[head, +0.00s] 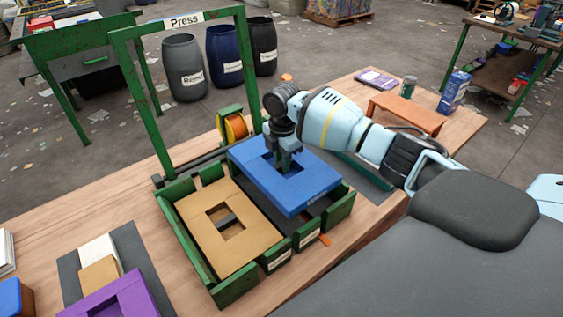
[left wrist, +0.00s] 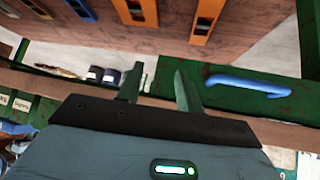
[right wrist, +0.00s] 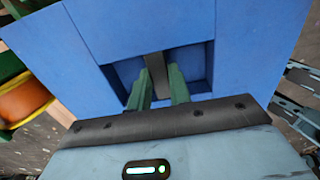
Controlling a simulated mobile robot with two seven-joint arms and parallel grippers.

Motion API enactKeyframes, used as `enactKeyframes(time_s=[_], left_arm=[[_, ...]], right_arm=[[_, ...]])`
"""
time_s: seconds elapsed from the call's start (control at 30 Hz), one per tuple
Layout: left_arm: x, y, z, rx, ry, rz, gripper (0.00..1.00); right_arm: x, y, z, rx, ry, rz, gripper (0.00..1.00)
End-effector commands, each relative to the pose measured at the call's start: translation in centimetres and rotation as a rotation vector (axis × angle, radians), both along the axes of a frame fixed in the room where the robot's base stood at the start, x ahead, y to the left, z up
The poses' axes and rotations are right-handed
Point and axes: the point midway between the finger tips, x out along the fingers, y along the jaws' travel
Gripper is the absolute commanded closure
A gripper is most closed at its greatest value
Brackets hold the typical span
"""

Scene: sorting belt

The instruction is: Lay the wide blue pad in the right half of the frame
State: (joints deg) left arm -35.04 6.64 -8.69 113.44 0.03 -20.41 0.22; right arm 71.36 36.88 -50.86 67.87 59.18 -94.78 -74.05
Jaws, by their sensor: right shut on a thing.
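The wide blue pad (head: 262,172) has a square opening with a grey bar across it. My right gripper (head: 288,165) is shut on that bar, as the right wrist view (right wrist: 158,85) also shows. The pad is over the right half of the green frame (head: 236,291) and hides most of it. A dark gap shows under its front edge; I cannot tell whether it touches the frame anywhere. A tan pad (head: 250,240) with a similar opening lies in the left half. My left gripper (left wrist: 158,88) is open and empty, seen only in the left wrist view.
A green press arch (head: 252,60) stands behind the frame, with an orange spool (head: 236,127) beside it. A purple pad (head: 135,296) and smaller blocks lie on a dark mat at left. An orange stand (head: 408,112), a can (head: 408,86) and a blue carton (head: 454,90) stand at back right.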

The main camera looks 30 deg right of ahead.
Motion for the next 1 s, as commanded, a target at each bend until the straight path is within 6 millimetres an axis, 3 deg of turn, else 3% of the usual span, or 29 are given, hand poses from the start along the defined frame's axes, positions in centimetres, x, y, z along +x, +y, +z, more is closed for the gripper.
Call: enactKeyframes(time_s=[0.53, 1.0], left_arm=[[-0.9, -0.1, -1.0, 0.0, 0.025, 0.0, 0.64], [-0.3, -0.1, -0.4, -0.002, 0.01, 0.0, 0.64]], right_arm=[[0.0, -0.1, -1.2, -0.001, 0.001, -0.001, 1.0], [0.1, 0.0, -1.0, 0.0, -0.002, 0.0, 1.0]])
